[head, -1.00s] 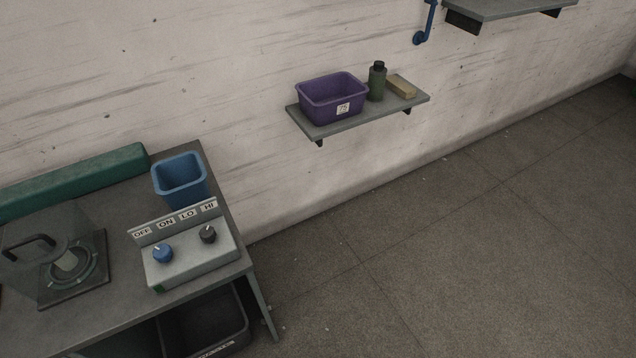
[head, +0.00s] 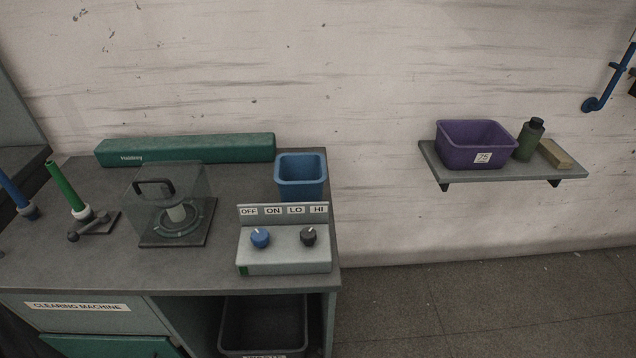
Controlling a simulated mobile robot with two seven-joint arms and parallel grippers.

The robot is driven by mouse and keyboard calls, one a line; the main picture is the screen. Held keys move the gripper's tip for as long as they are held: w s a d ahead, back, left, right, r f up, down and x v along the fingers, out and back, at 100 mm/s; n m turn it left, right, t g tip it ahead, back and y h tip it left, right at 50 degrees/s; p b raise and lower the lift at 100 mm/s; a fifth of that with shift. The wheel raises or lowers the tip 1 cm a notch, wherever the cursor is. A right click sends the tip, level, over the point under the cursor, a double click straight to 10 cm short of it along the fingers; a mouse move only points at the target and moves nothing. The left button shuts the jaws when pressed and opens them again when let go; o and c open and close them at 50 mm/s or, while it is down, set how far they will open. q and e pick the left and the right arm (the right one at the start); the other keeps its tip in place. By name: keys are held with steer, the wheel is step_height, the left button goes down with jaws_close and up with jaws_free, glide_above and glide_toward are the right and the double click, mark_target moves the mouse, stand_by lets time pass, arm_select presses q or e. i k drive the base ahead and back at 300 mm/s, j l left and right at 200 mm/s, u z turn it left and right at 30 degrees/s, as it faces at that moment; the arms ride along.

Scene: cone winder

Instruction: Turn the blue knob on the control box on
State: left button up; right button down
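The grey control box (head: 284,262) sits at the front right corner of the bench top in the head view. The blue knob (head: 260,239) is on its left side, under the OFF and ON labels. Its white pointer mark looks turned up and to the left, toward the OFF label. A black knob (head: 308,237) is to its right, under the LO and HI labels. Neither of my grippers shows in the head view.
A blue bin (head: 301,193) stands behind the control box. A clear guard with a black handle (head: 154,188) covers a device to the left. Green and blue rods on holders stand further left. A wall shelf (head: 434,158) with a purple tub is at right.

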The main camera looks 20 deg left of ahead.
mark_target(260, 237)
steer(key=j+u, duration=0.15)
steer(key=u, duration=0.3)
steer(key=i+j+u, duration=0.1)
steer(key=u, duration=0.4)
